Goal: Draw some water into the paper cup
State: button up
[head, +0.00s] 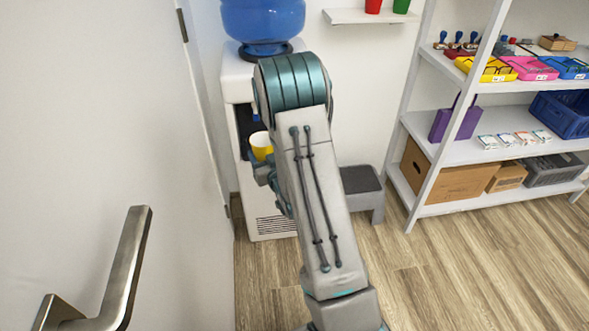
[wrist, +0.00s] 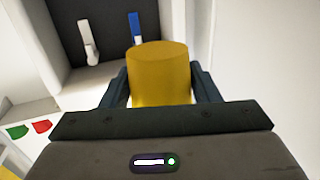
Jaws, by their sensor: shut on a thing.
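The yellow paper cup (head: 262,146) is held upright at the front of the water dispenser's dark bay in the head view, its pale open top showing. It also shows in the wrist view (wrist: 160,78), between the two dark fingers of my gripper (wrist: 160,90), which is shut on it. The water dispenser (head: 238,80) is white with a blue bottle (head: 263,20) on top. In the wrist view a white tap (wrist: 88,42) and a blue tap (wrist: 136,28) show on its dark panel, the blue one nearer the cup. My arm hides much of the dispenser. No water stream is visible.
A door with a metal handle (head: 125,270) stands close on the left. A grey step stool (head: 362,184) is right of the dispenser. A wall shelf (head: 350,16) holds red and green cups. A white rack (head: 470,156) with boxes and trays stands at right. Floor between is clear.

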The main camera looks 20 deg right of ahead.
jog(key=w+d+f+b, duration=0.3)
jog(key=d+f+b, duration=0.5)
jog(key=d+b, duration=0.3)
jog(key=b, duration=0.3)
jog(key=shift+w+d+h+b, duration=0.15)
jog(key=shift+w+h+b, duration=0.1)
jog(key=shift+h+b, duration=0.15)
jog(key=shift+w, duration=0.1)
jog(key=w+d, duration=0.1)
jog(key=w, duration=0.2)
jog(key=w+d+p, duration=0.1)
jog(key=w, duration=0.3)
jog(key=w+d+p, duration=0.1)
jog(key=w, duration=0.2)
jog(key=shift+w+f, duration=0.1)
jog(key=shift+w, duration=0.15)
jog(key=shift+w+d, duration=0.15)
jog(key=shift+w, duration=0.35)
jog(key=shift+w+d, duration=0.15)
jog(key=shift+w, duration=0.35)
jog(key=shift+w, duration=0.2)
